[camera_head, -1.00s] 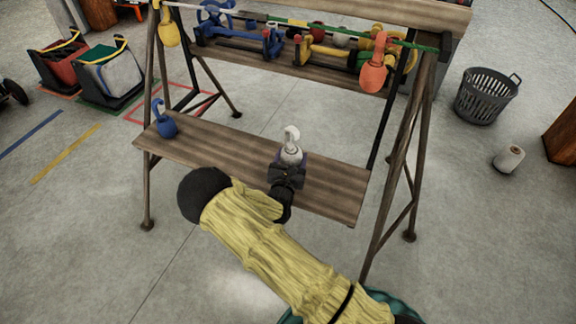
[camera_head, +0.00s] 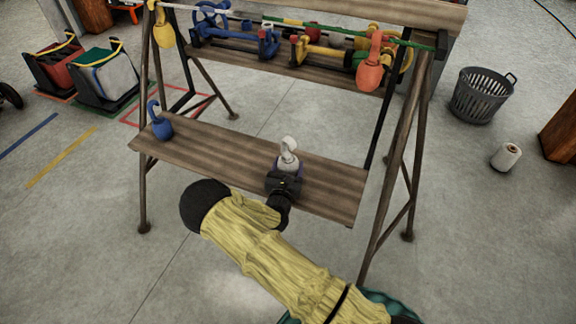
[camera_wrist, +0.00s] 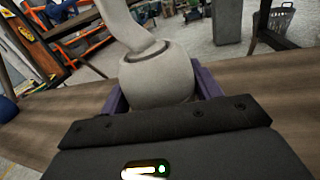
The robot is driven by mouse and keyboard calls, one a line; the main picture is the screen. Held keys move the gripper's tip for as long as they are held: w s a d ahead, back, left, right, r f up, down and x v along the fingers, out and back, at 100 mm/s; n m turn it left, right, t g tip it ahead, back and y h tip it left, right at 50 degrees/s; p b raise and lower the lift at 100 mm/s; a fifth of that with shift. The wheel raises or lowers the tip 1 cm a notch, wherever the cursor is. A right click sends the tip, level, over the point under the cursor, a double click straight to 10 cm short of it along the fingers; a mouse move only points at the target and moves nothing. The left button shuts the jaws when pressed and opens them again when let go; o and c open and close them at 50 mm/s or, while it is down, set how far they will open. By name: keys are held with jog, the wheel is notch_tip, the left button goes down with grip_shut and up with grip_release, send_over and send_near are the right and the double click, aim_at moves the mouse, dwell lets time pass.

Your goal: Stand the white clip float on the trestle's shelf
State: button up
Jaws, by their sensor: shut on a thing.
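The white clip float (camera_head: 288,152) is upright, over the right half of the trestle's wooden shelf (camera_head: 215,148). In the wrist view the white clip float (camera_wrist: 158,80) fills the middle, its round body between two purple fingers and its hook rising out of the top of the picture. My gripper (camera_head: 287,168) is shut on it, reaching in from the shelf's front edge. The gripper body (camera_wrist: 165,125) hides the float's base, so I cannot tell whether it touches the shelf.
A blue clip float (camera_head: 160,125) stands at the shelf's left end. A yellow float (camera_head: 164,32) and an orange float (camera_head: 369,72) hang from the upper line. The trestle's right legs (camera_head: 398,150) stand close by. A grey basket (camera_head: 482,97) and a white spool (camera_head: 506,157) are on the floor.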

jog(key=shift+f, duration=0.45)
jog(key=o, duration=1)
jog(key=shift+r, duration=0.55)
jog(key=shift+s+r, duration=0.1)
jog(key=shift+s, duration=0.2)
jog(key=s, duration=0.3)
jog(key=s+a, duration=0.1)
jog(key=s, duration=0.3)
jog(key=s+p, duration=0.1)
jog(key=s, duration=0.3)
jog(key=shift+s+a, duration=0.15)
jog(key=shift+a, duration=0.25)
